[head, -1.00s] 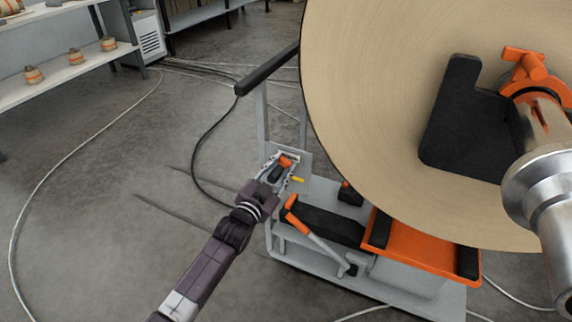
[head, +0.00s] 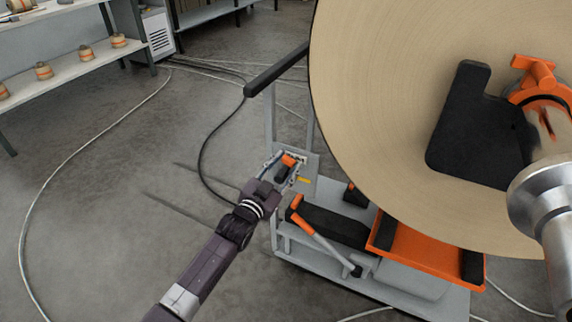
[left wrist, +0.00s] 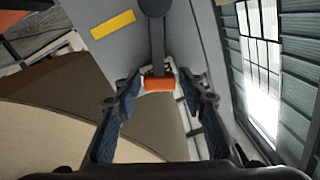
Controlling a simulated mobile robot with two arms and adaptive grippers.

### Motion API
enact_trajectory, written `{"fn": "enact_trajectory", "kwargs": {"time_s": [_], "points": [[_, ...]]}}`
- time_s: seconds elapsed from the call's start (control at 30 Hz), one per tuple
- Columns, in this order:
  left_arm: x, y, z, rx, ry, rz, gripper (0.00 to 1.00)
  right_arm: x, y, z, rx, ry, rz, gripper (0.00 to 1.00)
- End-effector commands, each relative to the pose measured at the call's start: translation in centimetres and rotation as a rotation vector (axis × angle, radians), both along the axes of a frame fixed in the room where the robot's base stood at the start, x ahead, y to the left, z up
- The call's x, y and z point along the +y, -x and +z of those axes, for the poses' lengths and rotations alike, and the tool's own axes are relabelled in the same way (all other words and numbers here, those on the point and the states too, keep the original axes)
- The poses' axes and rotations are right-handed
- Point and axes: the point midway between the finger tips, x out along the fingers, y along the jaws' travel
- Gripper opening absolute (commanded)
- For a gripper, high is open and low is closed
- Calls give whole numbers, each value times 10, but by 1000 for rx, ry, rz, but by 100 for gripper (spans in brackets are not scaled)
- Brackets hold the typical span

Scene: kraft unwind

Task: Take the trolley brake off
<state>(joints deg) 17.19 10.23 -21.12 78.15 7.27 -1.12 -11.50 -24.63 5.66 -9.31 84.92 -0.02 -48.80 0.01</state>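The trolley (head: 352,284) is a grey frame with a black push bar (head: 276,69). A small dark lever with an orange end (head: 289,160), apparently the brake, sits on the grey panel of its upright; in the left wrist view the orange end (left wrist: 158,84) hangs below a dark round pivot. My left gripper (head: 288,163) is at this panel. Its fingers are open, one on each side of the orange end, with gaps showing in the left wrist view (left wrist: 158,92). Whether the fingertips reach past the lever is hard to tell. My right gripper is out of view.
A large kraft roll (head: 385,110) hangs close to the right of the panel. Below, the trolley carries an orange cradle (head: 410,250) and another orange-tipped lever (head: 322,242). A yellow label (left wrist: 112,25) is beside the brake. Cables cross the floor at left.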

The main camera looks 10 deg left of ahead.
Motion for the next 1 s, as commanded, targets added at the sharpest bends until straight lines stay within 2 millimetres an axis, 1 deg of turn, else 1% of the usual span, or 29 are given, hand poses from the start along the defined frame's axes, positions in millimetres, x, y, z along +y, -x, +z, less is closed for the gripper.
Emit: {"fn": "enact_trajectory", "kwargs": {"time_s": [0.33,0.47,0.57,0.8,0.9,1.0], "points": [[0,1,1,-2,1,-1,46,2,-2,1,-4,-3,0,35],[2,9,0,-1,0,0,46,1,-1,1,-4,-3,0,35],[7,22,0,0,0,-1,46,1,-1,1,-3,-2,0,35],[22,69,-1,1,0,-1,46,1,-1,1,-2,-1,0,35],[28,86,-1,1,0,-1,46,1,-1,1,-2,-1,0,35],[32,100,0,1,-1,-1,46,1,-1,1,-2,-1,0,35]]}}
